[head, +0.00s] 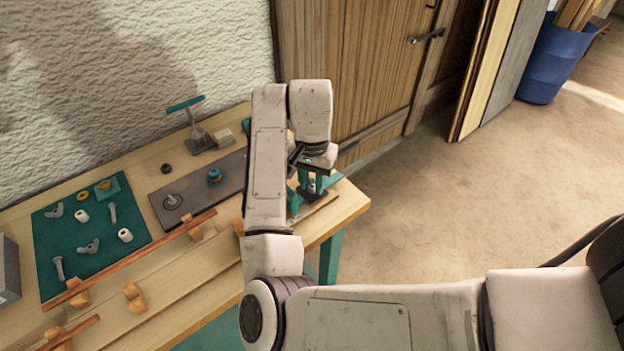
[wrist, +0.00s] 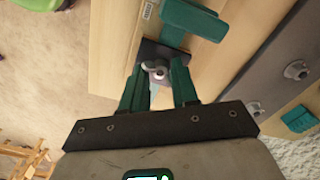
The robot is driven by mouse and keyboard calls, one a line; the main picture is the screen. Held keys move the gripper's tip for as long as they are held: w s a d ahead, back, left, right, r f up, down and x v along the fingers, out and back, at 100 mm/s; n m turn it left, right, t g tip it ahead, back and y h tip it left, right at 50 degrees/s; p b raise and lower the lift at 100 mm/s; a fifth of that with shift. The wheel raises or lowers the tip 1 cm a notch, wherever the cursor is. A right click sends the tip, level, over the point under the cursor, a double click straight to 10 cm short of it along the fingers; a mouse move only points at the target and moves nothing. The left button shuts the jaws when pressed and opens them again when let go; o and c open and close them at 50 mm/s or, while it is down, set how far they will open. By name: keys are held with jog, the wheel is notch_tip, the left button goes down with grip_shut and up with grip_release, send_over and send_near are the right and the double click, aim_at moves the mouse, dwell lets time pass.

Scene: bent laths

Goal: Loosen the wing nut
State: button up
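A metal wing nut (wrist: 156,69) sits on a dark square plate near the bench end, between my gripper's teal fingers in the wrist view. My gripper (wrist: 158,77) is open around it, with a gap visible beside the nut on the right. In the head view my gripper (head: 312,181) points down at the right end of the bench, and the wing nut (head: 312,187) shows only as a small grey spot between the fingers. The dark plate (head: 314,197) under it is partly hidden by my gripper.
The bench (head: 346,205) ends just right of my gripper. A teal mat (head: 60,236) holds loose wing nuts, bolts and rings. A grey board (head: 190,212) carries fittings, and a bent lath (head: 130,257) lies in front of it. A teal clamp part (wrist: 195,18) stands close beyond the nut.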

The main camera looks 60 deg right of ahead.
aim_at(312, 186)
grip_shut()
dwell(1.1)
jog(key=shift+o, duration=2)
grip_release()
notch_tip(312, 186, up, 11)
jog(key=p, duration=0.2)
jog(key=shift+f, duration=0.1)
